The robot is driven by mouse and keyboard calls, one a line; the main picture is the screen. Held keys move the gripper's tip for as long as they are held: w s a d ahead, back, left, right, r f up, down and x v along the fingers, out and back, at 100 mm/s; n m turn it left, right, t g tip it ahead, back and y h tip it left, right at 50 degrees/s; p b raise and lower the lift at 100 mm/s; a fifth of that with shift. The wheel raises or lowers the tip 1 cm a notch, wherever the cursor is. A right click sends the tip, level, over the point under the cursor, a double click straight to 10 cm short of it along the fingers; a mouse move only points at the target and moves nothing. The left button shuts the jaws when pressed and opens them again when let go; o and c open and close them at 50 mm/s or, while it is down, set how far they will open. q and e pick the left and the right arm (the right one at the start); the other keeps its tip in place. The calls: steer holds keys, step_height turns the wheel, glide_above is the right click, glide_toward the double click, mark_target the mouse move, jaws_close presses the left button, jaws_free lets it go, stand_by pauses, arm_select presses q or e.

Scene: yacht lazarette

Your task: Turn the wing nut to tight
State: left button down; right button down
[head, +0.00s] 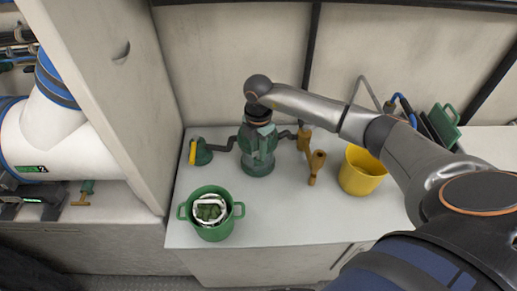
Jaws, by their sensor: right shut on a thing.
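A green strainer-like body (258,160) stands upright on the white counter, with dark pipes going off to both sides. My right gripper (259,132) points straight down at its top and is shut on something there. The wing nut itself is hidden under the gripper and wrist, so I cannot see its angle. The thing held is most likely the wing nut. My left gripper is not in view.
A green two-handled pot (212,232) stands front left on the counter (283,222). A yellow bucket (362,173) and an orange-brown handled tool (315,167) are to the right. A green-and-yellow fitting (201,152) is left. The counter's front middle is clear.

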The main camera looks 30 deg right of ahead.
steer(key=shift+w+r, duration=0.1)
stand_by(0.7)
steer(key=c, duration=0.7)
jaws_free()
